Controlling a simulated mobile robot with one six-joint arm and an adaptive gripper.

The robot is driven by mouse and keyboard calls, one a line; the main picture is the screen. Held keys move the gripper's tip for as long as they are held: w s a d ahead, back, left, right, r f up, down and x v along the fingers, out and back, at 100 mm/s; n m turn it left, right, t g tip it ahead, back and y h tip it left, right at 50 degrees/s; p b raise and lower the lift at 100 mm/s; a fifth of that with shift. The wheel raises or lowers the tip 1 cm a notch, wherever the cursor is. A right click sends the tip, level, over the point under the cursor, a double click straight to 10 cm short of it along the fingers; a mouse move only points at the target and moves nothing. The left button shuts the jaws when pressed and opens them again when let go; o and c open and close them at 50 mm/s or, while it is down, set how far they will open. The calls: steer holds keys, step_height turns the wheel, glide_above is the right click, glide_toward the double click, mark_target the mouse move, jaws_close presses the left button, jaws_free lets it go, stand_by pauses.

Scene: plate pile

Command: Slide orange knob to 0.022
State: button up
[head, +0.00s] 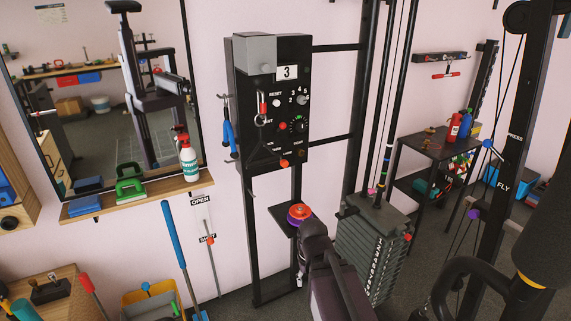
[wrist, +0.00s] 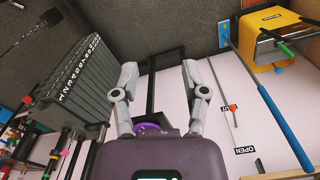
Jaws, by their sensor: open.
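An orange knob (head: 210,240) sits on a thin upright rail on the pink wall, between an OPEN label above and a SHUT label at its height. It also shows in the wrist view (wrist: 233,107), to the right of my fingers, in an upside-down picture. A second orange knob (head: 284,163) is at the lower edge of the black control panel (head: 270,100). My gripper (wrist: 160,72) is open, with nothing between its fingers, and apart from both knobs. In the head view my dark arm link hides most of it.
A blue pole (head: 175,240) leans left of the rail, near a yellow bin (head: 150,301). A small black shelf (head: 280,219) carries a red and purple round object (head: 299,213). A weight stack (head: 372,255) stands to the right. A wooden ledge (head: 140,197) holds a white bottle (head: 188,163).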

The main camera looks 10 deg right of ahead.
steer(key=shift+o, duration=1.4)
steer(key=w+a+m+t+y+b, duration=0.2)
steer(key=w+a+m+t+y, duration=0.25)
steer(key=w, duration=0.55)
steer(key=m+t+b, duration=0.5)
steer(key=m+t, duration=0.8)
steer(key=m, duration=1.3)
glide_toward(286, 165)
steer(key=s, duration=0.1)
steer(key=s+d, duration=0.1)
steer(key=shift+s+d+r+y, duration=0.1)
steer(key=shift+s+d+y, duration=0.05)
steer(key=shift+s+y, duration=0.2)
steer(key=shift+w, duration=0.15)
steer(key=x, duration=1.3)
steer(key=shift+w+a, duration=0.2)
steer(key=shift+a, duration=0.1)
